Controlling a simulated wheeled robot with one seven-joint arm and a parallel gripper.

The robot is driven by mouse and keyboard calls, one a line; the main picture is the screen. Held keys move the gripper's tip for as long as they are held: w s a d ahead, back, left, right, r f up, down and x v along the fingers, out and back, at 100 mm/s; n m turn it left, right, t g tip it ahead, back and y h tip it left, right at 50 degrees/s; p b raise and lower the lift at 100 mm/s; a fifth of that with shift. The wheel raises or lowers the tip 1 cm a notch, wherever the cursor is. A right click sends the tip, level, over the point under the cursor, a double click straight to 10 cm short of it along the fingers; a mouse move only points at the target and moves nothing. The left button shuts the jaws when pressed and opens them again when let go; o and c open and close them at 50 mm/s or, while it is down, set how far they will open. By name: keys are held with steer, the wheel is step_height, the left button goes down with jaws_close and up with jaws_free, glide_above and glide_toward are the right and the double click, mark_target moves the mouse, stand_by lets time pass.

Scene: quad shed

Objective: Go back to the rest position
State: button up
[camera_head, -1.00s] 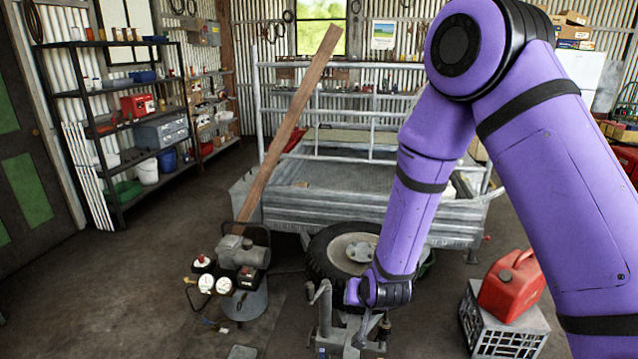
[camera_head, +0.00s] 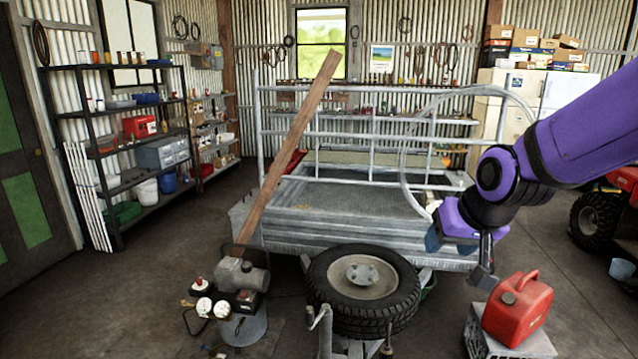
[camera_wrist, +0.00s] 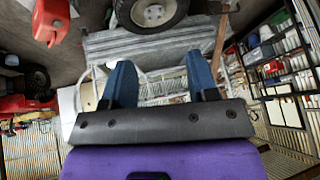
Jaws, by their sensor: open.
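My gripper (camera_wrist: 158,66) shows in the wrist view as two blue fingers spread apart with nothing between them. In the head view my gripper (camera_head: 434,238) is on the right, in front of the right end of the grey metal trailer (camera_head: 340,215). It is up and left of the red fuel can (camera_head: 518,307). Its fingers are partly hidden by my purple wrist there. I cannot tell from the picture how far it is from the trailer.
A spare tyre (camera_head: 362,285) and a jack stand (camera_head: 325,330) are in front of the trailer. A wooden plank (camera_head: 290,150) leans against it beside a compressor (camera_head: 240,275). A black shelf (camera_head: 120,150) lines the left wall. Floor at left is clear.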

steer(key=s+d+r, duration=0.4)
steer(key=s, duration=0.5)
steer(key=s+d+r+g+h, duration=0.1)
steer(key=s+d+r, duration=0.3)
steer(key=s, duration=0.5)
steer(key=shift+s+r+h, duration=0.2)
steer(key=shift+r+h, duration=0.1)
steer(key=shift+r, duration=0.2)
steer(key=shift+w, duration=0.1)
